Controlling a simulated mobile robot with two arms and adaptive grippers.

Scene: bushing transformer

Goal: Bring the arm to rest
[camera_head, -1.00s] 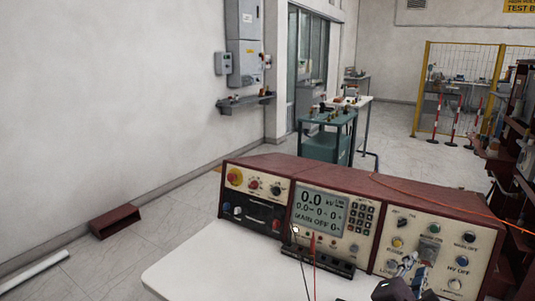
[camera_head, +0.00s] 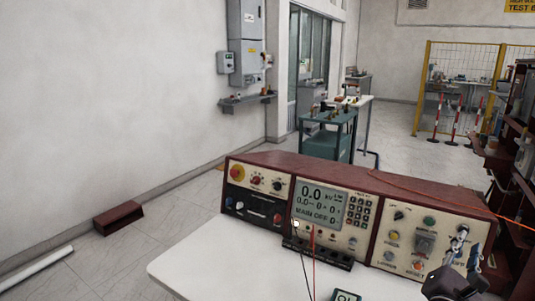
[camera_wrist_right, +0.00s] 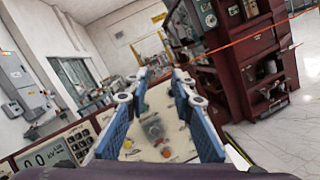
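My right gripper (camera_head: 468,246) is at the lower right of the head view, in front of the right end of the control console (camera_head: 300,172). In the right wrist view its two blue-padded fingers (camera_wrist_right: 160,78) stand apart. Nothing is held between them, and the console's panel (camera_wrist_right: 153,138) shows beyond. The console has a dark red case and cream panels. Its display (camera_head: 320,204) reads 0.0 kV and MAIN OFF. A switch (camera_head: 424,243) on the right panel is now uncovered. My left gripper is in neither view.
The console stands on a white table (camera_head: 215,262). A small meter (camera_head: 346,295) is cut off at the bottom edge. Black and red leads hang from the console front. An orange cable (camera_head: 420,187) crosses its top. A dark red rack (camera_wrist_right: 230,65) stands right. A green cart (camera_head: 328,141) stands behind.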

